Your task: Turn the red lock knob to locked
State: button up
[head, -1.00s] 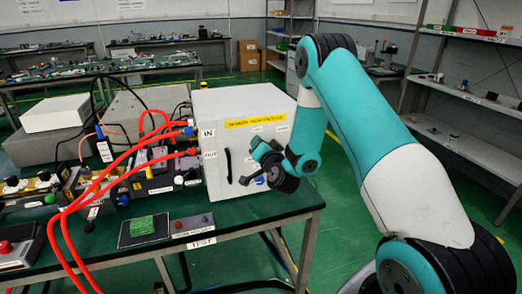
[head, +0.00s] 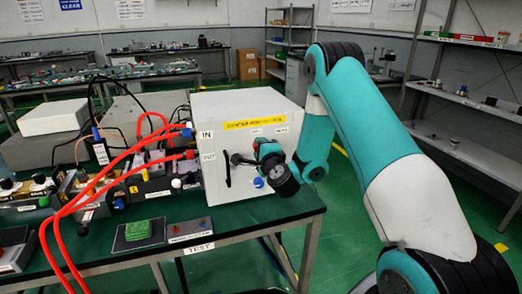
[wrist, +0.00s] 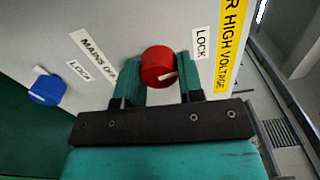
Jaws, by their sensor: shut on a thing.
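The red lock knob (wrist: 158,67) sits on the front of the white cabinet (head: 212,186), with a pale pointer mark on its face. In the wrist view, my gripper (wrist: 160,82) has one finger on each side of the knob and is shut on it. A small LOCK label (wrist: 201,43) is beside the knob. In the head view, my gripper (head: 247,158) is against the cabinet front, and the knob is mostly hidden by it.
A blue knob (wrist: 47,90) is on the same panel, also seen in the head view (head: 258,183). A black handle (head: 227,168) is left of my gripper. Red hoses (head: 105,172) run to the cabinet's left side.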

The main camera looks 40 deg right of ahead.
jog(key=shift+f+m, duration=0.1)
jog(key=shift+m, duration=1)
jog(key=o, duration=0.9)
